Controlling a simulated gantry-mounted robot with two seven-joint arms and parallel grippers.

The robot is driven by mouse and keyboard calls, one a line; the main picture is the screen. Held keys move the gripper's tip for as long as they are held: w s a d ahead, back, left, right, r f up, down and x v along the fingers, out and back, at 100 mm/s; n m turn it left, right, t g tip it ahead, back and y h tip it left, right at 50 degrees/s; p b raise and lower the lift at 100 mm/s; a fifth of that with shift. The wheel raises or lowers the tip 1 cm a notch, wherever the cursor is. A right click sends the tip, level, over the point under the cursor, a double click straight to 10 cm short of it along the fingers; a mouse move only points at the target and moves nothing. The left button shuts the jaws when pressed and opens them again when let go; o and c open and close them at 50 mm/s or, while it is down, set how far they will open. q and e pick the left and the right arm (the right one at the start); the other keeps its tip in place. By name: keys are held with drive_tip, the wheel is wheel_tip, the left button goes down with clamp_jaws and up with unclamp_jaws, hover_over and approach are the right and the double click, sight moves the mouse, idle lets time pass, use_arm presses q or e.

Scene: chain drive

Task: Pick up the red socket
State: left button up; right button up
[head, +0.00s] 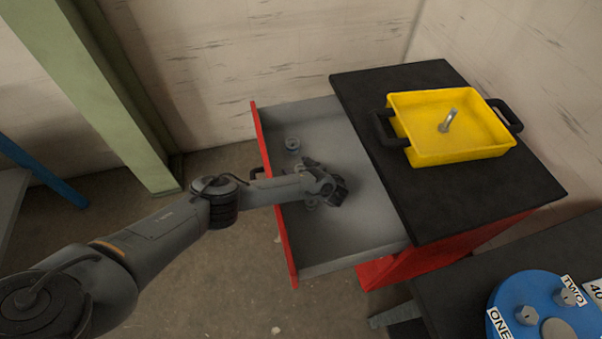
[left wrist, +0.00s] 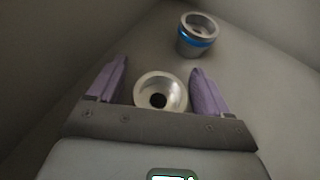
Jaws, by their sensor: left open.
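My left gripper (head: 334,193) reaches down into the open drawer (head: 367,214). In the left wrist view the gripper (left wrist: 160,70) is open, with purple fingers on either side of a metal socket (left wrist: 160,92). The fingers look apart from it. Its top rim and dark centre hole show, but no colour band is visible, so I cannot tell if it is the red one. In the head view a grey metal piece (head: 311,204) shows beside the gripper, partly hidden. A second socket (left wrist: 197,35) with a blue band stands farther off; it also shows in the head view (head: 292,145).
The drawer has a red front (head: 283,236) and grey walls. A black-topped cabinet (head: 455,195) carries a yellow tray (head: 478,130) with a metal tool (head: 448,120) in it. A blue disc (head: 545,310) with labels sits on a dark table at lower right.

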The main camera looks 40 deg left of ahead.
use_arm(q)
drive_tip(key=shift+c, duration=0.4)
drive_tip(key=c, duration=1.1)
drive_tip(key=shift+o, duration=0.2)
drive_tip(key=shift+r, duration=0.1)
